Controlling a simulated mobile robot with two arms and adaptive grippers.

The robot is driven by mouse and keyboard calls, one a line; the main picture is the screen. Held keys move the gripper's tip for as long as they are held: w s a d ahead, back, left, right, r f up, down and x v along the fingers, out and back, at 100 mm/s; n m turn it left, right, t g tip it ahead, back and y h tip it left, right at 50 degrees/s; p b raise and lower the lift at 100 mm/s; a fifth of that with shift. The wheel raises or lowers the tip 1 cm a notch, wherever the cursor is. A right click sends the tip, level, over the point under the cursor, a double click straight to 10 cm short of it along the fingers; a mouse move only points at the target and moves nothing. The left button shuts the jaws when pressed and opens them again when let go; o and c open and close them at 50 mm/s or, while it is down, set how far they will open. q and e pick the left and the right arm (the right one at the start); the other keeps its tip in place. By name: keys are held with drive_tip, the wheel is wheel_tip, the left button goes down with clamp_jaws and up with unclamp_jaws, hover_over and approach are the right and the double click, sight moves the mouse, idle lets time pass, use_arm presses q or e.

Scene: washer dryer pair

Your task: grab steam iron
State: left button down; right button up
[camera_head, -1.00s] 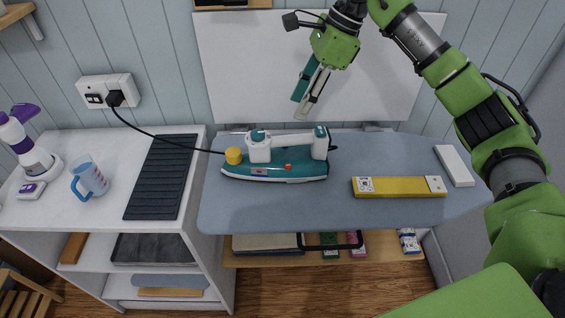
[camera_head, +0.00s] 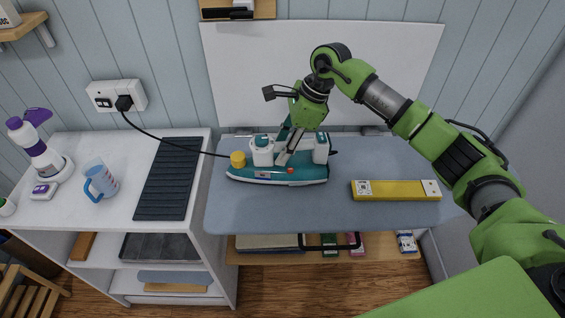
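The steam iron (camera_head: 275,174) has a teal body, a white handle and a yellow cap at its left end. It lies flat on the blue-grey ironing board (camera_head: 310,212). My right gripper (camera_head: 284,154) points down at the middle of the iron's handle, with one finger in front of it and the other partly hidden behind. I cannot tell whether the fingers press on the handle. My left gripper is out of view.
A black cord runs from the iron's left end to the wall socket (camera_head: 117,96). A yellow bar (camera_head: 396,190) lies on the board to the right.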

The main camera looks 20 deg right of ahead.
clamp_jaws()
drive_tip(key=shift+w+r, duration=0.1)
drive_tip(key=shift+r, duration=0.05)
drive_tip(key=shift+r, duration=0.1)
